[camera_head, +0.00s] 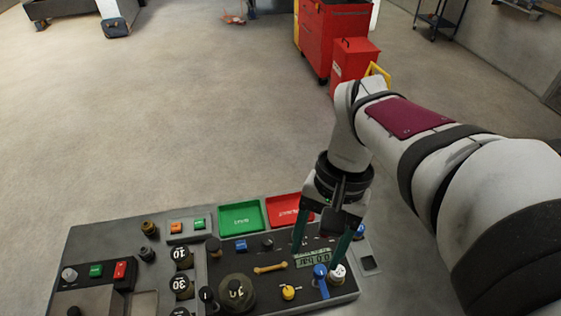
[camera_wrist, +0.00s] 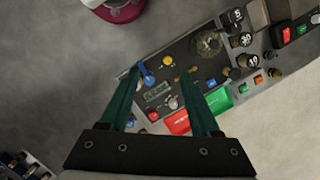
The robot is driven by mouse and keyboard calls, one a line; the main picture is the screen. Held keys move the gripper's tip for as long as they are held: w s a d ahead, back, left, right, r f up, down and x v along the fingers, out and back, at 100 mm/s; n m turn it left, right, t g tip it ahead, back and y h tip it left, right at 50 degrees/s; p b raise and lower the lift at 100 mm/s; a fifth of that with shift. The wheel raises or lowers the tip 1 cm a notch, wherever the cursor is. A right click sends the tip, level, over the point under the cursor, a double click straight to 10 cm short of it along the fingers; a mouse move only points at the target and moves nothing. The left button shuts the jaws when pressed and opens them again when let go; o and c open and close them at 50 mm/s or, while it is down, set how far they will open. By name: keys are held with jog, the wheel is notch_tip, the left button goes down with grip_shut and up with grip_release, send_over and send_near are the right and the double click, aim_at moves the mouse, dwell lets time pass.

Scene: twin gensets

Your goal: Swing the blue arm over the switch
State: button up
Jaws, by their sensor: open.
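The blue arm (camera_head: 323,287) is a short bar with a round blue head at the lower right of the control panel, pointing toward the panel's near edge. It also shows in the wrist view (camera_wrist: 147,77), close to the left finger. I cannot tell for sure which control is the task's switch. My gripper (camera_head: 316,257) is open and empty, its green fingers pointing down above the panel's right part. It seems apart from the blue arm.
A yellow knob (camera_head: 288,292), a small display (camera_head: 313,257) and a tan lever (camera_head: 270,267) are close by. Green (camera_head: 241,217) and red (camera_head: 284,208) trays line the far edge. A large dark dial (camera_head: 236,292) stands left. Open floor surrounds the panel.

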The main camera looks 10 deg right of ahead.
jog(key=m+g+y, duration=0.1)
jog(key=m, duration=0.1)
send_near(321, 269)
jog(key=x, duration=0.8)
jog(key=shift+a+f, duration=0.1)
jog(key=shift+f, duration=0.2)
grip_shut()
